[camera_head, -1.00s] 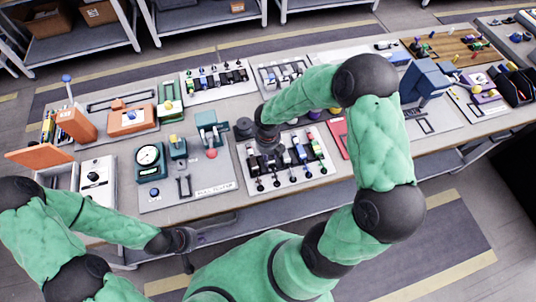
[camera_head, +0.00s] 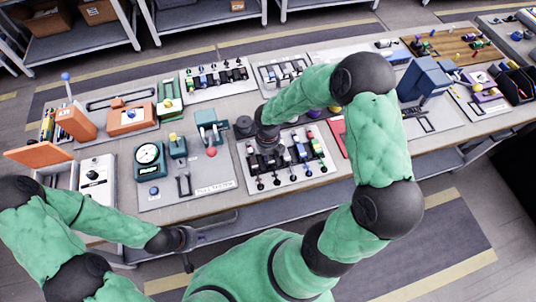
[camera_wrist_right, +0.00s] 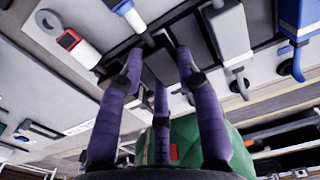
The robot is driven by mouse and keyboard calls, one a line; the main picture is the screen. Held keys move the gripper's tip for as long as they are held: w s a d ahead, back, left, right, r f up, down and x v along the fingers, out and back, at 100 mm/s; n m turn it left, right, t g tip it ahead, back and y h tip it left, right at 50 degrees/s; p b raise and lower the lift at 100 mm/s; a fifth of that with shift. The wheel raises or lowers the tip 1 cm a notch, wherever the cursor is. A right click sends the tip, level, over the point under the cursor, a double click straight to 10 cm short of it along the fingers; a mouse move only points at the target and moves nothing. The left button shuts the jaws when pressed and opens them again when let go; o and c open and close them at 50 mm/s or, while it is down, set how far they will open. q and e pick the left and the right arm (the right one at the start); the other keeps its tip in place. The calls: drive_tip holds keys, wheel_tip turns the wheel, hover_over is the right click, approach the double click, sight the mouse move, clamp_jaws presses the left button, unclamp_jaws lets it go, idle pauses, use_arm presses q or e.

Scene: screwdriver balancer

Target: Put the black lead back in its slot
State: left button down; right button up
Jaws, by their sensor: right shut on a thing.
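The lead rack (camera_head: 283,187) is a pale panel on the bench with a row of leads in slots, their black ends toward me. My right gripper (camera_head: 269,158) is over the rack's left part, mostly hidden by its own wrist. In the right wrist view my right gripper (camera_wrist_right: 160,62) has its purple fingers closed around a dark block, which looks like the black lead (camera_wrist_right: 162,68). It is at the rack's dark bar, beside a grey lead (camera_wrist_right: 228,42); whether it is seated cannot be told. My left gripper (camera_head: 183,240) is low by the bench's front edge, its fingers unclear.
A blue lead (camera_wrist_right: 298,18) and a white lead with a red end (camera_wrist_right: 72,42) flank the grip. A gauge panel (camera_head: 212,188) lies left of the rack, and a red panel (camera_head: 338,136) lies right. Another rack with several leads (camera_head: 217,76) stands behind.

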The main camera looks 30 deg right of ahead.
drive_tip(key=o, duration=1.2)
drive_tip(key=shift+o, duration=0.2)
wheel_tip(320, 180, up, 12)
